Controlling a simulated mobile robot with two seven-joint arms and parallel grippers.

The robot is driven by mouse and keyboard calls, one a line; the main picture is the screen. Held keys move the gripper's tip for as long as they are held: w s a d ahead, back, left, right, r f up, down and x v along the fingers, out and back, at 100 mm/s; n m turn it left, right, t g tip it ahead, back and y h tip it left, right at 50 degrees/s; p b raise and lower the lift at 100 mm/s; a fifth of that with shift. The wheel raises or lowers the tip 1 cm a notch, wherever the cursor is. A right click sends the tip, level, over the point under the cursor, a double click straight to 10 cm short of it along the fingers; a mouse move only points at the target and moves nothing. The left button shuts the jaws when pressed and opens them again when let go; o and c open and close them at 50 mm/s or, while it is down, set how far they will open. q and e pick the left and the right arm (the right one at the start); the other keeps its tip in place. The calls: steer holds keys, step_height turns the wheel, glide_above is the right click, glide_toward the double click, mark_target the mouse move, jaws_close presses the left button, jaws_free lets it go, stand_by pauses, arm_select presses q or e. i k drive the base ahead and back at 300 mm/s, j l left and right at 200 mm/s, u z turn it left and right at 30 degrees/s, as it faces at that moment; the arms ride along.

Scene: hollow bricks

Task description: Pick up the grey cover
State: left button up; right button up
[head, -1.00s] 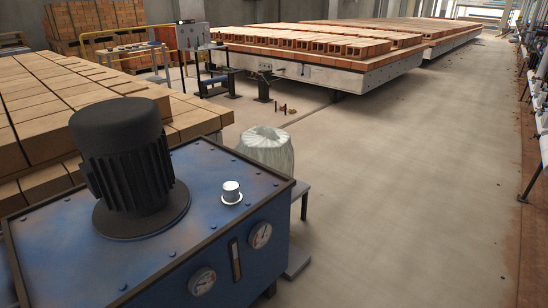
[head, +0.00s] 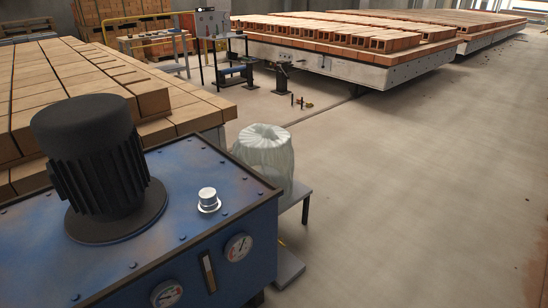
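No thing in the head view is clearly recognisable as the grey cover. A small silver cap (head: 208,200) sits on top of the blue hydraulic unit (head: 190,170) in front of me. A large dark motor (head: 97,165) with a ribbed body stands upright on the same unit. A pale, greyish wrapped bundle (head: 266,156) stands on a low stand just behind the unit's right edge. Neither of my grippers shows in this view.
Brick stacks (head: 75,85) fill the left side. Long cars (head: 340,62) loaded with hollow bricks stand at the back. A small workbench (head: 160,40) and a grey control box (head: 212,22) stand at the back left. The floor (head: 420,190) on the right is open.

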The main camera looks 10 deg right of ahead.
mark_target(268, 150)
steer(key=i+l, duration=0.15)
steer(key=l, duration=0.3)
steer(key=i+l, duration=0.1)
steer(key=l, duration=0.35)
steer(key=i+l, duration=0.15)
steer(key=l, duration=0.25)
steer(key=u, duration=1.1)
steer(key=l+u, duration=0.2)
steer(key=u, duration=0.2)
steer(key=l+u, duration=0.2)
steer(key=u, duration=0.2)
steer(key=l+u, duration=0.2)
steer(key=u, duration=0.2)
steer(key=k+l+u, duration=0.1)
steer(key=l+u, duration=0.25)
steer(key=k+l+u, duration=0.2)
steer(key=l+u, duration=0.2)
steer(key=k+l+u, duration=0.25)
steer(key=l, duration=0.15)
steer(key=k+l+u, duration=0.25)
steer(key=l, duration=0.15)
steer(key=k+l+u, duration=0.25)
steer(key=k+l, duration=0.3)
steer(key=k, duration=0.15)
